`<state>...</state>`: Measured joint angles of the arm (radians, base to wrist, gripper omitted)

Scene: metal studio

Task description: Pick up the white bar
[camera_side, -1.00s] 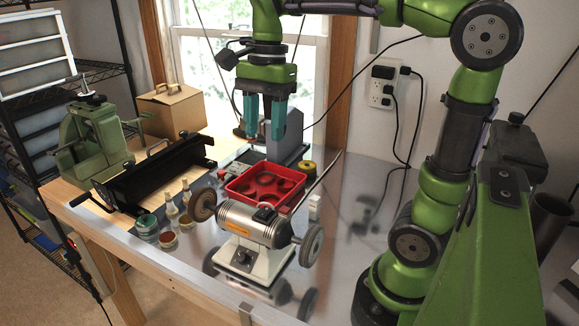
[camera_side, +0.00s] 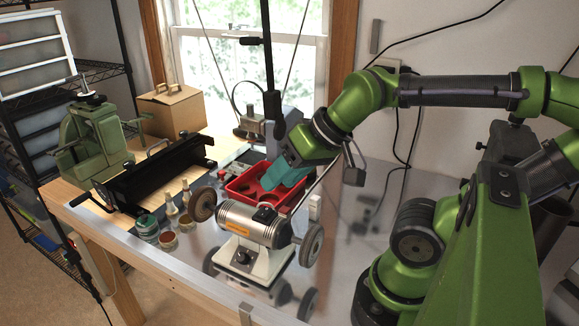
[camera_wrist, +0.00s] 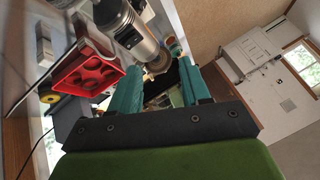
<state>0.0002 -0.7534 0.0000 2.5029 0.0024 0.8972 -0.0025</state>
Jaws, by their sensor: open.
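A small white block (camera_side: 315,206), which looks like the white bar, stands on the metal table to the right of the red tray, behind the grinder's right wheel. A pale block in the wrist view (camera_wrist: 44,48), left of the tray, may be the same thing. My gripper (camera_side: 268,181) has teal fingers and is tilted, pointing down and left over the red tray (camera_side: 237,190). It is left of the white block and apart from it. In the wrist view the fingers of my gripper (camera_wrist: 157,70) are spread with nothing visibly held between them.
A bench grinder (camera_side: 252,225) on a white base stands in front of the tray. Small jars (camera_side: 147,226) and bottles are to its left. A black bending machine (camera_side: 155,175) and a green vise (camera_side: 92,140) stand farther left. The table right of the block looks clear.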

